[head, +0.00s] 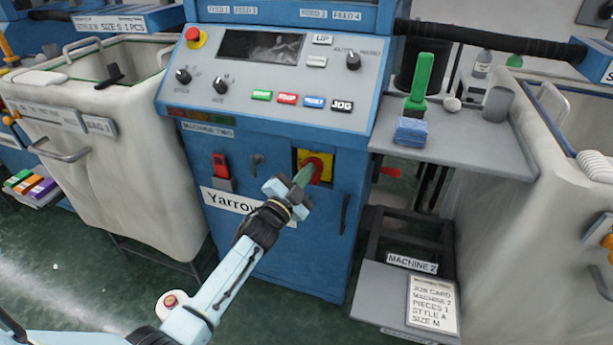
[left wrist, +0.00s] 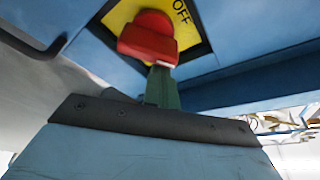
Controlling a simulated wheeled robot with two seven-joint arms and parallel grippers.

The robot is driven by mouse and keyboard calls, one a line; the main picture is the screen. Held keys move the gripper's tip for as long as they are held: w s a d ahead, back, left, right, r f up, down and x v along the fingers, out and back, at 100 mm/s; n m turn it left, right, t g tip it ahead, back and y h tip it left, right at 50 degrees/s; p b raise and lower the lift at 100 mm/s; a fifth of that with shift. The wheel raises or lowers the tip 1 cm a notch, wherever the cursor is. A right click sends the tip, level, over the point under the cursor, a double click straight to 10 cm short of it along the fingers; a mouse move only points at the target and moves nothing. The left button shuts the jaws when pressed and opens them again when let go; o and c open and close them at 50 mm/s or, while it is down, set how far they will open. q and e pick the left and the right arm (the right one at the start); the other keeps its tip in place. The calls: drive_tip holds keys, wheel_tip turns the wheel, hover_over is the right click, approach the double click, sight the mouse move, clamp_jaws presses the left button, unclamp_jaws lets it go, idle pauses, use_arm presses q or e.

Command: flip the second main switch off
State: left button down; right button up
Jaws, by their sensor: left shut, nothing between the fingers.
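The main switch is a red knob (head: 322,162) on a yellow plate (head: 301,156), low on the front of the blue cabinet labelled MACHINE TWO. In the left wrist view the red knob (left wrist: 150,40) stands out from the yellow plate (left wrist: 192,30), with the word OFF printed beside it. Which way the knob is set is hard to tell. My left gripper (head: 303,176) has its green fingers shut and empty, with the tips at the knob. In the left wrist view the fingers (left wrist: 161,85) overlap the knob's lower edge; contact is unclear. My right gripper is not in view.
A red-topped switch (head: 221,168) and a small grey handle (head: 257,162) sit left of the plate. Above is the control panel (head: 300,80) with a red emergency button (head: 193,35). Fabric bins (head: 130,165) stand left and right. A grey shelf (head: 470,140) juts out at right.

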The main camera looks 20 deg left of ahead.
use_arm(q)
drive_tip(key=n+y, duration=0.1)
drive_tip(key=n, duration=0.3)
drive_tip(key=a+n+t+y, duration=0.1)
drive_tip(key=n+y, duration=0.1)
drive_tip(key=n, duration=0.3)
drive_tip(key=f+n+y, duration=0.1)
drive_tip(key=n+y, duration=0.1)
drive_tip(key=n, duration=0.2)
drive_tip(key=shift+a+t, duration=0.3)
drive_tip(key=shift+a, duration=0.05)
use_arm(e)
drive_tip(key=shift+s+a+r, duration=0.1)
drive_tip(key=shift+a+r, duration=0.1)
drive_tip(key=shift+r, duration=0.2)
use_arm(q)
drive_tip(key=shift+n, duration=0.3)
drive_tip(key=shift+r, duration=0.2)
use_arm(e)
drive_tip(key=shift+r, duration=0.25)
